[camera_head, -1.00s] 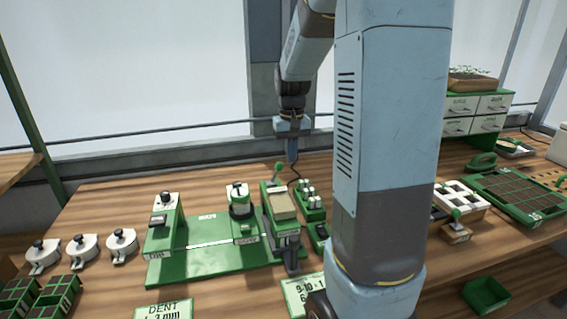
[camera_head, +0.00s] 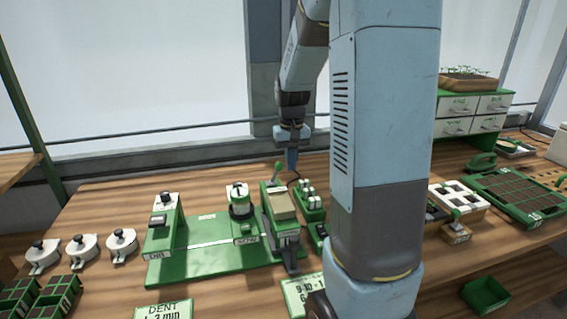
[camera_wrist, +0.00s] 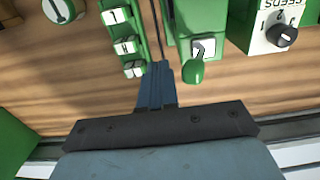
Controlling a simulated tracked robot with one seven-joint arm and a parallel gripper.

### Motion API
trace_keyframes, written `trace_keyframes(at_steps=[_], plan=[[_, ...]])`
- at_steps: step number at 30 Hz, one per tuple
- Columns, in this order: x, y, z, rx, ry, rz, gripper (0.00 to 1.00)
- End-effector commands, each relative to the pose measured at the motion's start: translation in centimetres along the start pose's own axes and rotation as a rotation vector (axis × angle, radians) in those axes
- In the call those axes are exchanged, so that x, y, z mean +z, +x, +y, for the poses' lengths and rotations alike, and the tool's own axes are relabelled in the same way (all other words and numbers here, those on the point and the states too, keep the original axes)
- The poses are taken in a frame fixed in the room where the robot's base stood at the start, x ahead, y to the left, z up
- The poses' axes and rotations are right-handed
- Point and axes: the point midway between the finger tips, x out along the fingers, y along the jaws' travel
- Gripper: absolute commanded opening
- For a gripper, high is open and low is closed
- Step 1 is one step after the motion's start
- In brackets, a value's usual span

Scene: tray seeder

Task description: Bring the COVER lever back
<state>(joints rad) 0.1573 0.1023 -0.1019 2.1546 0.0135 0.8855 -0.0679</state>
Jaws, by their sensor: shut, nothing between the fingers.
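A lever with a green knob (camera_head: 279,166) stands at the back of a green unit (camera_head: 284,239) topped with a tan block. The unit's front label is too small to read surely, so I cannot confirm that it says COVER. In the wrist view a green knob (camera_wrist: 194,73) shows beside my fingers, seemingly the same one. My gripper (camera_head: 291,168) points down just right of and behind the knob in the head view. In the wrist view its blue fingers (camera_wrist: 158,72) are together and empty, with a small gap seen between them and the knob.
A green rack of white blocks (camera_head: 309,198) stands right of the unit. A green station with a white-topped post (camera_head: 165,202) and a round canister (camera_head: 240,203) is on the left. Several white round pieces (camera_head: 83,247) lie farther left.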

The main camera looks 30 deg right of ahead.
Motion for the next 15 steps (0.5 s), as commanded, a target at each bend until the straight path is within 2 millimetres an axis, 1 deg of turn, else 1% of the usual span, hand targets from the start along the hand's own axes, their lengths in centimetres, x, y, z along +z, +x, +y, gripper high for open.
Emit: trace_keyframes(at_steps=[8, 15], plan=[[-0.01, -0.02, -0.12, 0.0, 0.0, 0.0, 0.0], [-0.03, -0.02, -0.82, 0.0, -0.001, 0.0, 0.0]])
